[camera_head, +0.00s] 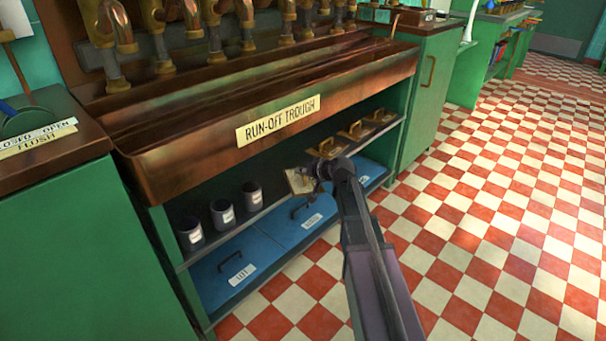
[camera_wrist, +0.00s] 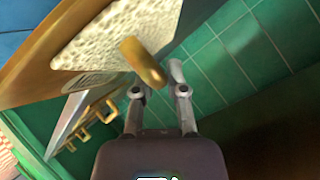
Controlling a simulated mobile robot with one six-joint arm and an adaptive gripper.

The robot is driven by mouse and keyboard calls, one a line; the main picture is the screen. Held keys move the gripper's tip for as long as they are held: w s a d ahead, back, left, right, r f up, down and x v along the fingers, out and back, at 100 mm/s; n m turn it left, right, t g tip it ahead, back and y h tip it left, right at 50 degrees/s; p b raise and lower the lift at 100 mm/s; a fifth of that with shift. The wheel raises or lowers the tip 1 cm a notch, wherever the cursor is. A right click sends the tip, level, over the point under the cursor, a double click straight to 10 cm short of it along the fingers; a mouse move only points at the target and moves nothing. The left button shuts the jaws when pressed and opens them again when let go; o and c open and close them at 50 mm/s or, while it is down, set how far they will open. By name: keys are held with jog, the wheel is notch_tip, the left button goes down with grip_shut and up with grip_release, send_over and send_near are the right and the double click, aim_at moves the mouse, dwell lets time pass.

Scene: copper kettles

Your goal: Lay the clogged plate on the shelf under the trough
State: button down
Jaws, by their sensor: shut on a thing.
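The clogged plate (camera_head: 298,182) is a small brass plate with a pale crust on its face. In the wrist view the clogged plate (camera_wrist: 110,40) is close up and tilted, with a brass handle (camera_wrist: 142,60) standing out of the crust. My gripper (camera_head: 321,172) is shut on this handle; its two fingers (camera_wrist: 160,85) show in the wrist view. The plate is at the front of the shelf (camera_head: 272,207) under the copper run-off trough (camera_head: 200,110). I cannot tell whether it touches the shelf. My arm hides part of the shelf.
Several handled brass plates (camera_head: 354,131) lie on the shelf to the right. Several dark labelled cups (camera_head: 222,214) stand on the shelf at left. Blue labelled bins (camera_head: 240,265) sit below. Between the cups and the brass plates is a free stretch of shelf. Checkered floor (camera_head: 480,200) lies open at right.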

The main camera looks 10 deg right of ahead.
jog(key=c, duration=0.7)
grip_release()
jog(key=shift+p+v, duration=3.1)
jog(key=shift+v, duration=2.9)
